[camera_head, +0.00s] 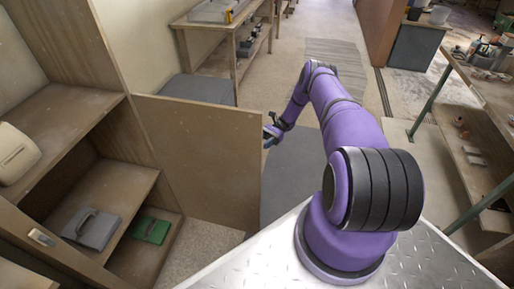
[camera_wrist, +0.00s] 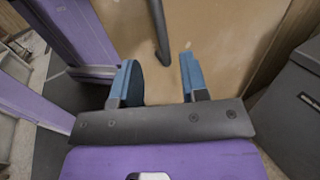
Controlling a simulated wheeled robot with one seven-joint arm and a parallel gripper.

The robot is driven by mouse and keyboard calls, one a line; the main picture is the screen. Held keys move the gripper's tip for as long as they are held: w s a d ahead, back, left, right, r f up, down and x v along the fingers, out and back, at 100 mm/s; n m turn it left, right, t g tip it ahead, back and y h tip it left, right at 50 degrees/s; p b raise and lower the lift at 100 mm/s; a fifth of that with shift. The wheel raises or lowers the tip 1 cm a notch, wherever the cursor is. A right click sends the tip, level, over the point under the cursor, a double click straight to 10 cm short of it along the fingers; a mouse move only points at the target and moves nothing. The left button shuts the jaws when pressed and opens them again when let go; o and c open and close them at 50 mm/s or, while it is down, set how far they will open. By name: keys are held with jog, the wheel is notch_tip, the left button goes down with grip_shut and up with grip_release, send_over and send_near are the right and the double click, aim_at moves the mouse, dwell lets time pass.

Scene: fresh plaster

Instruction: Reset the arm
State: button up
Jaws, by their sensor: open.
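My gripper (camera_head: 272,131) is out in front of my base, just beyond the outer edge of an open wooden cabinet door (camera_head: 200,155). In the wrist view my gripper (camera_wrist: 158,82) has its two blue fingers apart with nothing between them. The door panel (camera_wrist: 225,45) fills the middle of that view, and a dark bar handle (camera_wrist: 159,30) on it hangs down just beyond the fingers. I cannot tell whether a finger touches the handle. My purple arm is bent and reaches forward from the base.
The open cabinet at left holds a cream item (camera_head: 15,153), a grey case (camera_head: 91,228) and a green object (camera_head: 152,229). A workbench (camera_head: 222,27) stands at the back. A shelf rack (camera_head: 470,115) with a green post is at right. Free floor (camera_head: 335,22) lies beyond the arm.

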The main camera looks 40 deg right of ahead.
jog(key=shift+d, duration=0.35)
jog(key=shift+w, duration=0.1)
